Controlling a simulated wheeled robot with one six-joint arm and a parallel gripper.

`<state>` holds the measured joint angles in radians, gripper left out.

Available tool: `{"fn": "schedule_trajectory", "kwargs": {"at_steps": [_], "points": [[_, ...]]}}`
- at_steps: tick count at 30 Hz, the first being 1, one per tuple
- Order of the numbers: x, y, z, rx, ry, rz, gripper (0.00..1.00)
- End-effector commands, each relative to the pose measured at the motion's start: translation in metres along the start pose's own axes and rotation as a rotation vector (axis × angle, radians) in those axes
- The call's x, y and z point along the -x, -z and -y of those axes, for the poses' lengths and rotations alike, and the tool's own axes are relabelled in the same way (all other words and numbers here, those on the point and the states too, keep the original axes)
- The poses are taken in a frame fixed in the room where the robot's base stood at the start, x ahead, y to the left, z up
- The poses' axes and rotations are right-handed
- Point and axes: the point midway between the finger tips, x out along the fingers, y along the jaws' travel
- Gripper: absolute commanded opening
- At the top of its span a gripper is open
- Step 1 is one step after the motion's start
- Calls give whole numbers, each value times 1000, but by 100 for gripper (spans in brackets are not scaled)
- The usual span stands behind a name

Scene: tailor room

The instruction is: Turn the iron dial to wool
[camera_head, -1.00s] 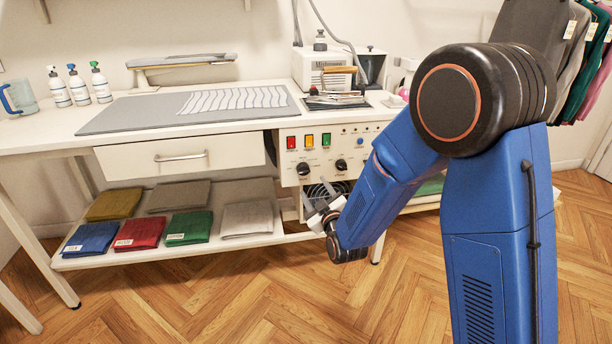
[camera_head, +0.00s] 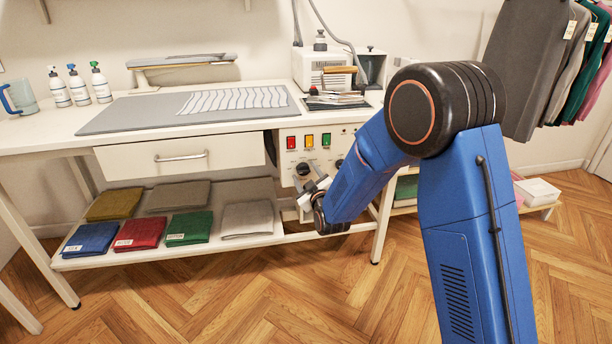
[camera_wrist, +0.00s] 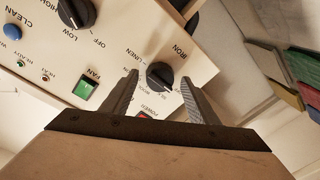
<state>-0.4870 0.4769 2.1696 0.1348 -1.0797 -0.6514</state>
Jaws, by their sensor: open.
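The iron dial (camera_wrist: 160,75) is a round black knob on the cream control panel (camera_wrist: 115,52), with "IRON" and "LINEN" printed beside it. My gripper (camera_wrist: 159,84) is open, its two grey fingers pointing at the panel with a fingertip on either side of the knob in the wrist view. A gap shows on both sides, and no grip is visible. In the head view the dial (camera_head: 303,168) shows just above my gripper (camera_head: 310,182), partly covered by it. I cannot read its setting, and the wool mark is not legible.
A second black dial (camera_wrist: 75,12) marked "LOW" and "OFF", a green fan switch (camera_wrist: 86,88) and a blue button (camera_wrist: 13,31) share the panel. The red power switch (camera_wrist: 145,115) is partly hidden by my gripper. Folded cloths (camera_head: 247,218) lie on the shelf to the left.

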Motion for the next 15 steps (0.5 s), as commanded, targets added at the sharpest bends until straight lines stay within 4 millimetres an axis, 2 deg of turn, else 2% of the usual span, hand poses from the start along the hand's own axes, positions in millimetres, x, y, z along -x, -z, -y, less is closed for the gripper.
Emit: {"fn": "schedule_trajectory", "kwargs": {"at_steps": [2, 6, 7, 15], "points": [[0, 0, 0, 0, 0, 0, 52], [0, 0, 0, 0, 0, 0, 18], [0, 0, 0, 0, 0, 0, 13], [0, 0, 0, -16, -1, -1, 13]]}}
